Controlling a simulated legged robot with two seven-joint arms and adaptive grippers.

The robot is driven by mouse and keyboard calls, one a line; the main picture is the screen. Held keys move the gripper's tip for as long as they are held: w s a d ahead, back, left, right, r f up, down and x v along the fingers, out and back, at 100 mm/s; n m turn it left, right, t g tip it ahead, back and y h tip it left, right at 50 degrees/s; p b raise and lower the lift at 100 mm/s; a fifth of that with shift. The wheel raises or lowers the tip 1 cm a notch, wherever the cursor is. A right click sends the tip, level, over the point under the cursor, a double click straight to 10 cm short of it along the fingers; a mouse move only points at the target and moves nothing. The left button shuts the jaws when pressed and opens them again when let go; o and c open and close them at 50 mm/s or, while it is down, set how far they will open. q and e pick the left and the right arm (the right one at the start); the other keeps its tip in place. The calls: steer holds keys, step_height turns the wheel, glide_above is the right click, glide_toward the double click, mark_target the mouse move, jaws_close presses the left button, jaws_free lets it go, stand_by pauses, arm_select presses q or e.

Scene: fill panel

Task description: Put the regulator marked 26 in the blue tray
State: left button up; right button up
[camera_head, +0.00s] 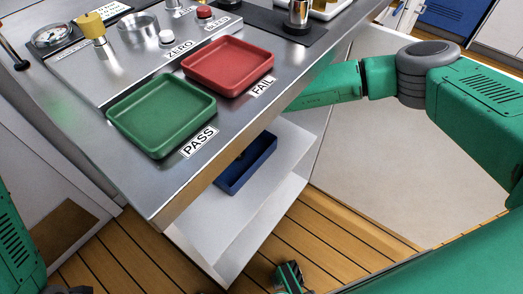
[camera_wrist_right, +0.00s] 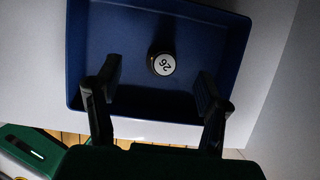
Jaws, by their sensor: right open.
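The regulator marked 26 (camera_wrist_right: 162,64) shows its round white label upright to the camera, inside the outline of the blue tray (camera_wrist_right: 90,30) in the right wrist view. It appears to stand on the tray floor. My right gripper (camera_wrist_right: 159,78) is open, one finger on each side of the regulator with clear gaps, not touching it. In the head view the blue tray (camera_head: 262,150) sits on the white shelf under the bench, partly hidden by the bench edge. My right arm reaches in under the bench there, and its gripper is hidden.
The steel bench above carries a green PASS tray (camera_head: 160,112), a red FAIL tray (camera_head: 228,62), a gauge (camera_head: 53,36) and a metal cylinder (camera_head: 298,14) on a black mat. The bench's front edge overhangs the shelf (camera_head: 215,215). The shelf beside the tray is bare.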

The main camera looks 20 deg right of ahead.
steer(key=s+d+p, duration=0.2)
steer(key=s+d, duration=0.5)
steer(key=s, duration=0.3)
steer(key=s+a+f+n+g, duration=0.1)
steer(key=s+a+n, duration=0.2)
steer(key=s+n, duration=0.55)
steer(key=s+a+f+n, duration=0.1)
steer(key=s+a+n, duration=0.2)
steer(key=s+n, duration=0.55)
steer(key=s+d+r+n+g+h, duration=0.1)
steer(key=s+d+r+n, duration=0.1)
steer(key=s+d+n, duration=0.2)
steer(key=s+d+r+n+g+h, duration=0.1)
steer(key=s+d+r+n, duration=0.1)
steer(key=s+d+n, duration=0.3)
steer(key=d+n, duration=0.4)
steer(key=d, duration=0.3)
steer(key=shift+d+h, duration=0.3)
steer(key=shift+s, duration=0.1)
